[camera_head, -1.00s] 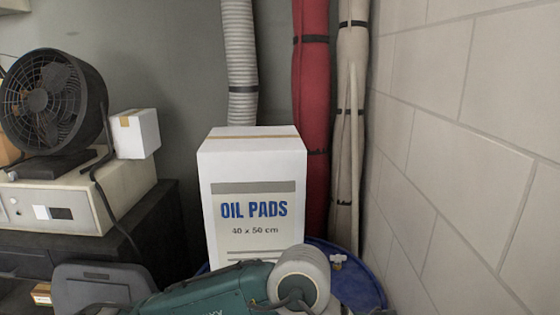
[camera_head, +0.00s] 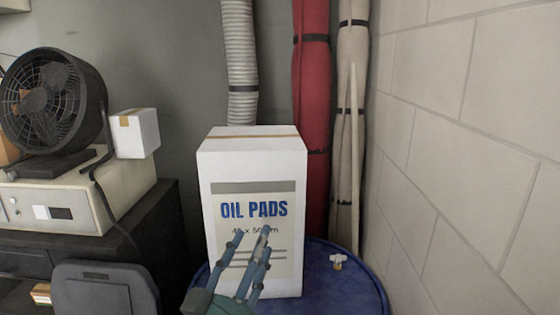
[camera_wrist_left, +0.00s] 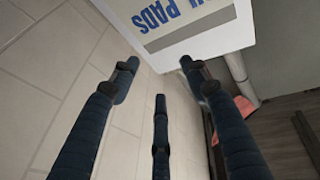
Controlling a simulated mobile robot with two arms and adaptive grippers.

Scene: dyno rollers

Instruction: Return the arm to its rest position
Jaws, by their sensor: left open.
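My left gripper (camera_head: 252,258) is in the lower middle of the head view, in front of the white OIL PADS box (camera_head: 252,172). Its blue-grey fingers are spread and point upward, with nothing between them. In the left wrist view the open left gripper (camera_wrist_left: 158,85) shows three dark fingers. The box (camera_wrist_left: 190,45) lies beyond the fingertips there, with its lettering upside down. I cannot tell whether any finger touches the box. Most of my left arm is below the head view. My right gripper is not in view.
The box stands upright on a blue drum (camera_head: 345,285) with a small valve (camera_head: 337,262). A block wall (camera_head: 460,150) closes the right side. A fan (camera_head: 52,100), an instrument case (camera_head: 70,200) and a small white box (camera_head: 135,133) are at left. Wrapped rolls (camera_head: 311,110) stand behind.

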